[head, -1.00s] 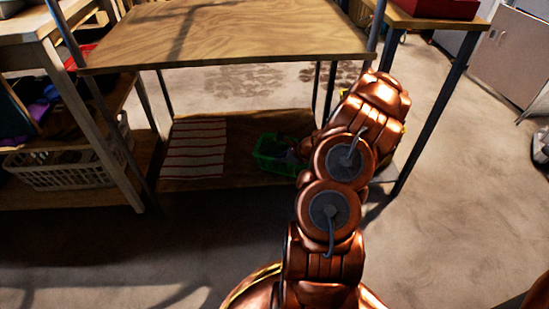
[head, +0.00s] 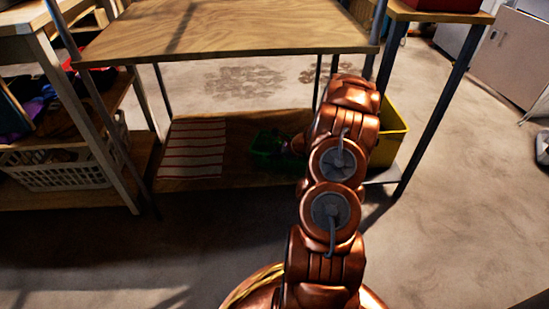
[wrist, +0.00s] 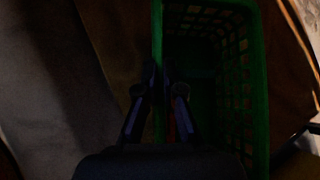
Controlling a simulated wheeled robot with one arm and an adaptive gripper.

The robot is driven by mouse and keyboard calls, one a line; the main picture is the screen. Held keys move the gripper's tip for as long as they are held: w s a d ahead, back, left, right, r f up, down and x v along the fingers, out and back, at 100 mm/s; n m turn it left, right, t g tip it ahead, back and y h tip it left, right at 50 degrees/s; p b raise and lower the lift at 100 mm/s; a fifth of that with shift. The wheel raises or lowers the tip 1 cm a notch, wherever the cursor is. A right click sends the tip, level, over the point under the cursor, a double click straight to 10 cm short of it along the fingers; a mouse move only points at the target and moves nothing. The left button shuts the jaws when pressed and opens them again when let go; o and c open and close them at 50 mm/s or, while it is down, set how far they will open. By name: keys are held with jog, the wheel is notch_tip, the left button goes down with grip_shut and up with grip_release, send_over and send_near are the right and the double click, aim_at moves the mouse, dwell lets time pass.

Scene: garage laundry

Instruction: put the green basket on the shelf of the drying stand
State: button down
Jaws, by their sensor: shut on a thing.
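The green basket (head: 264,143) is at the low board of the metal-legged stand, right of a striped cloth. In the wrist view the basket (wrist: 261,85) fills the right half, its mesh wall and open inside showing in dim light. My gripper (wrist: 160,95) is shut on the basket's near-left rim, one finger on each side of the wall. In the head view my arm hides most of the gripper and the basket's right end. I cannot tell whether the basket rests on the board or hangs just above it. The stand's upper wooden board (head: 225,30) is bare.
The striped cloth (head: 193,148) lies on the low board (head: 235,172). A yellow bin (head: 392,130) stands right of my arm, beside a table leg. A white crate (head: 60,168) sits on the left unit's low shelf. Metal posts frame the stand; the floor in front is clear.

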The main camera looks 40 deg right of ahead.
jog(key=c, duration=1.3)
grip_release()
jog(key=shift+r, duration=0.1)
